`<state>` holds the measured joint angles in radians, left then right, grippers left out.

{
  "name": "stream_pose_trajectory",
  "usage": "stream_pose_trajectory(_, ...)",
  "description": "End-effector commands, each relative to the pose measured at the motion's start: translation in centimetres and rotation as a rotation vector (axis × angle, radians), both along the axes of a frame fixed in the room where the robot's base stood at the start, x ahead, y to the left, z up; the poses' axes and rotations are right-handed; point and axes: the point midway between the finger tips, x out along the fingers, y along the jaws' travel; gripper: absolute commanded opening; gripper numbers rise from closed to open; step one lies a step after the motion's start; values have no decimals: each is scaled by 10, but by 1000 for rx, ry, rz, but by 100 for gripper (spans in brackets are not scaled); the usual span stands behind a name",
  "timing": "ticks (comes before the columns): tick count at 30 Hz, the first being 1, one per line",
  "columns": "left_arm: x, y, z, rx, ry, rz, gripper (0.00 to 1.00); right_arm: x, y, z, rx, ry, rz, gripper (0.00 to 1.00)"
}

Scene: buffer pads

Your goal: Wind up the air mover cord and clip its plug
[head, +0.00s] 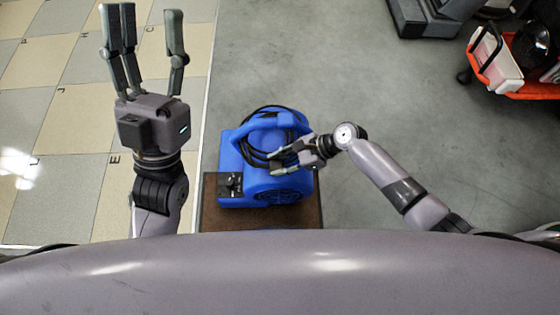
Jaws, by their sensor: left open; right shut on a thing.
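The blue air mover (228,160) stands on a brown surface below the middle of the head view. Its black cord (243,140) lies in several loops around the handle at its top. My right gripper (272,162) reaches in from the right over the air mover and is shut at the cord loops. The fingers hide the exact spot held, and I cannot make out the plug. My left gripper (146,14) is open and empty, raised to the left of the air mover with its fingers pointing away from me.
The brown stand top (215,217) shows around the air mover's base. Checkered tiles (60,115) cover the floor at left, bare grey concrete (300,60) the middle and right. An orange cart (530,90) with items in it and a dark machine (425,20) stand at the upper right.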

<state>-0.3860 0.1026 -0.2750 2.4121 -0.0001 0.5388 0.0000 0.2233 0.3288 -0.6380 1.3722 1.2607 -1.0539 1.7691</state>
Motion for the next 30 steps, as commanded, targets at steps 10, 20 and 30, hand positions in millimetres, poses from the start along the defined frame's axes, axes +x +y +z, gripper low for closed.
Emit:
stream_pose_trajectory(10,3,0,-1,6,15,1,47,0,0,0,0,0,0,0)
stream_pose_trajectory(20,2,0,-1,4,8,2,47,0,0,-2,0,0,0,0)
stream_pose_trajectory(30,-2,1,2,-2,-15,1,47,0,0,-4,0,0,0,0)
